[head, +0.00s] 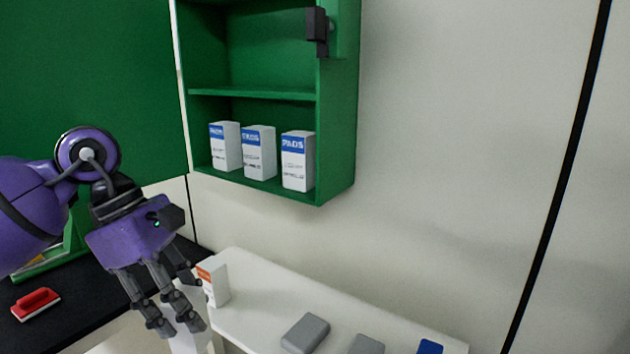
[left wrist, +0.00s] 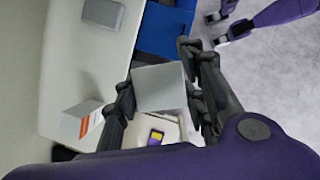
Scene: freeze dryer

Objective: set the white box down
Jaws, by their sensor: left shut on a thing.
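A white box (left wrist: 160,87) sits between the fingers of my left gripper in the left wrist view, with its pale flat face toward the camera. My left gripper (head: 178,324) is shut on it. In the head view the gripper points down at the left end of the white table (head: 262,290), and its fingers hide most of the box. A second white box with an orange label (head: 218,284) stands upright on that table, just right of the fingers. It also shows in the left wrist view (left wrist: 82,124), left of the gripper. My right gripper is not seen.
Grey blocks (head: 306,333) and a blue item (head: 430,347) lie along the white table. A green cabinet (head: 337,120) above holds several PADS boxes (head: 298,161). A black counter with a red item (head: 36,304) is at left. White tabletop between the labelled box and grey blocks is clear.

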